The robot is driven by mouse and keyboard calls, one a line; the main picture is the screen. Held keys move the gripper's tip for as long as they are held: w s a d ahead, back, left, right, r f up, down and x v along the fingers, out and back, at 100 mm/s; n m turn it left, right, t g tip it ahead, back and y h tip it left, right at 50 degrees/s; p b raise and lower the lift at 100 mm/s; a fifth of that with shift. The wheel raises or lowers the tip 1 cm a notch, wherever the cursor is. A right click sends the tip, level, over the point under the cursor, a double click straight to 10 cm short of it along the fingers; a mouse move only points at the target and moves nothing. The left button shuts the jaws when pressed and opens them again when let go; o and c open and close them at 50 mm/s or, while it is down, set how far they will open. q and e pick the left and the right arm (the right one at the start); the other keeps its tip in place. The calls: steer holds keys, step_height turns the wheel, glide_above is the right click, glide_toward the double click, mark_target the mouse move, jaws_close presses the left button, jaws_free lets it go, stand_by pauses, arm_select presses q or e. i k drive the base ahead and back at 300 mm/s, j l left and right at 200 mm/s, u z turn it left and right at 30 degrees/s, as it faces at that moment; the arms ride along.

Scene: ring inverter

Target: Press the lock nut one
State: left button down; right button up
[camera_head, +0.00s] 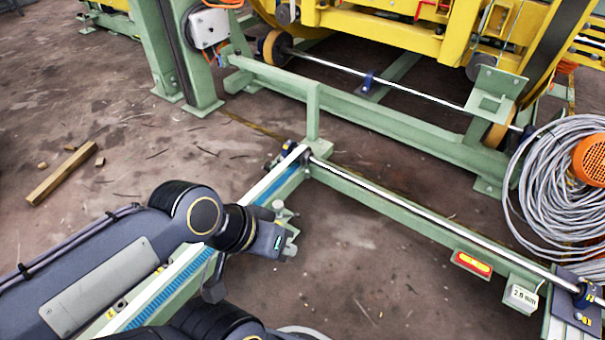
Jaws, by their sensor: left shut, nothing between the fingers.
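My left arm comes in from the left, and its gripper (287,247) is shut and empty, over the green rail with the blue strip (180,288). A small grey round-headed knob (280,210) shows just behind the gripper, at the rail. It may be the lock nut, but I cannot tell for sure. I cannot tell whether the gripper touches it, since the gripper hides its lower part. My right gripper is not in view.
A low green frame with a shiny rod (430,213) runs right from the rail, bearing a red-yellow light (472,263). A grey cable coil (560,185) lies at right. A yellow machine (400,35) stands behind. A wooden block (62,172) lies on open floor at left.

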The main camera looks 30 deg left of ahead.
mark_target(297, 216)
steer(key=i+j, duration=0.65)
steer(key=j, duration=0.15)
